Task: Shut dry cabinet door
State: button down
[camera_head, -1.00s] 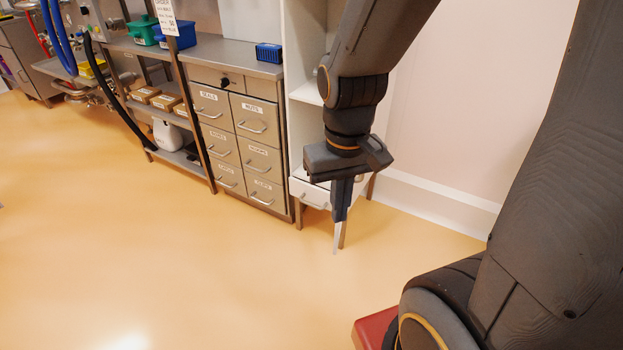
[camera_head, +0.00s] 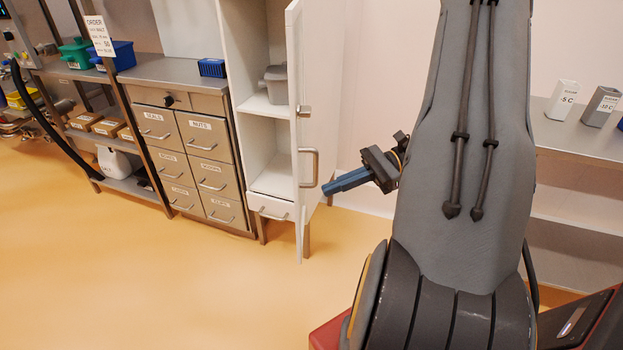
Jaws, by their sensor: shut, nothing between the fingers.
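The white dry cabinet (camera_head: 255,75) stands at the centre left with its inner shelves showing. Its white door (camera_head: 296,215) stands open, swung out toward me and seen nearly edge-on. A metal handle (camera_head: 314,168) is on the door's right-hand face. My gripper (camera_head: 327,188) is shut and empty, its fingers pointing left. In the picture it is just right of the door and slightly below the handle. I cannot tell whether the fingertips touch the door; a small gap seems to show.
A grey container (camera_head: 275,85) stands on a cabinet shelf. A drawer unit (camera_head: 190,150) with a steel top and a rack of bins stand to the left. A shelf (camera_head: 562,137) with labelled blocks is at the right. The floor in front is clear.

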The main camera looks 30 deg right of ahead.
aim_at(316, 177)
jog(key=d+f+m+t, duration=0.1)
jog(key=d+m+t, duration=0.4)
jog(key=d, duration=0.4)
jog(key=shift+n+t+y, duration=0.3)
jog(key=shift+t+y, duration=0.1)
jog(key=shift+t, duration=0.2)
jog(key=p+x, duration=0.2)
jog(key=x, duration=1)
jog(key=shift+w+a+f+p, duration=0.1)
jog(key=shift+w+a+p, duration=0.2)
jog(key=shift+w+a, duration=0.15)
jog(key=shift+a, duration=0.15)
